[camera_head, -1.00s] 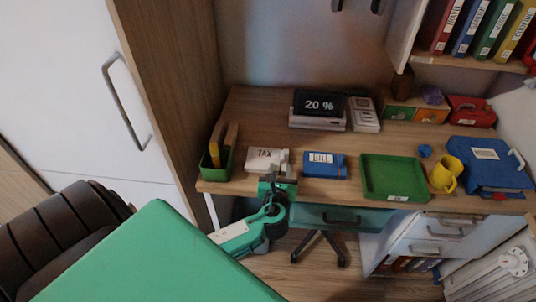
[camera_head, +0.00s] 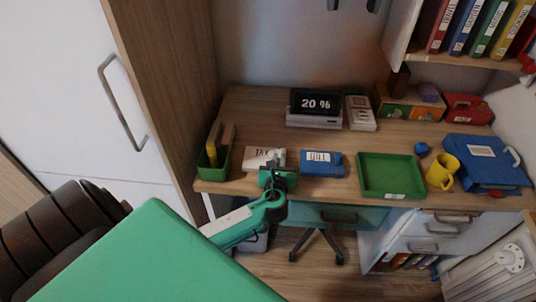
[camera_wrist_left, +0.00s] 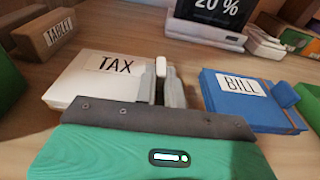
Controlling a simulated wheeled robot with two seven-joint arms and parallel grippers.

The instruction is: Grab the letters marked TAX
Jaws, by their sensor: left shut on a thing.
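The white TAX letters (camera_head: 262,157) lie at the front left of the desk. In the left wrist view the gripper (camera_wrist_left: 162,82) is shut on a small white tab at the right side of the TAX letters. The bundle appears to rest flat on the desk. My right gripper is not in view.
Blue BILL letters (camera_head: 322,164) lie just right of the gripper. A green tray (camera_head: 390,194) and yellow mug (camera_head: 441,171) stand farther right. A green holder (camera_head: 214,164) stands at the left. A display reading 20 % (camera_head: 316,103) is behind, with bare desk between.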

